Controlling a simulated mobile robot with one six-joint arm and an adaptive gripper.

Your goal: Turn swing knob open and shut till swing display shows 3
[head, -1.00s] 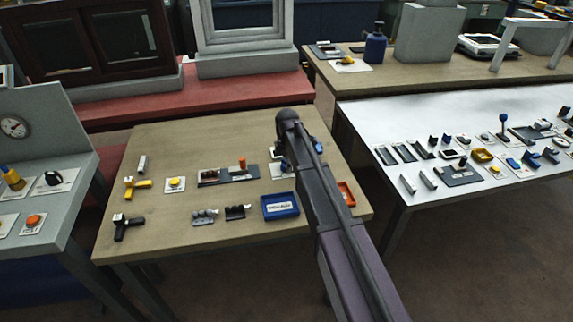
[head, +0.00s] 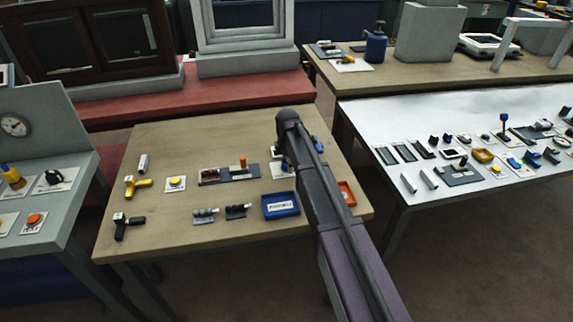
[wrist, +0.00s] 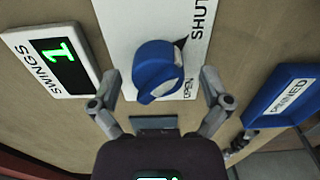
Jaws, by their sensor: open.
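The swing knob (wrist: 153,70) is blue and sits on a white plate (wrist: 118,22) in the wrist view. The plate carries the words SHUT, above right of the knob, and OPEN, just right of it. A dark pointed mark shows at the knob's upper right edge, on the SHUT side. The swing display (wrist: 62,62), labelled SWINGS, lies to the left and shows a green 1. My gripper (wrist: 159,82) is open, one finger on each side of the knob, with gaps visible. In the head view my arm hides most of the knob and gripper.
A blue labelled tray (wrist: 252,113) lies right of the knob; it also shows in the head view (head: 268,213). An orange tray (head: 347,193) sits right of my arm. Yellow and black handles and small fixtures stand on the wooden table (head: 190,135).

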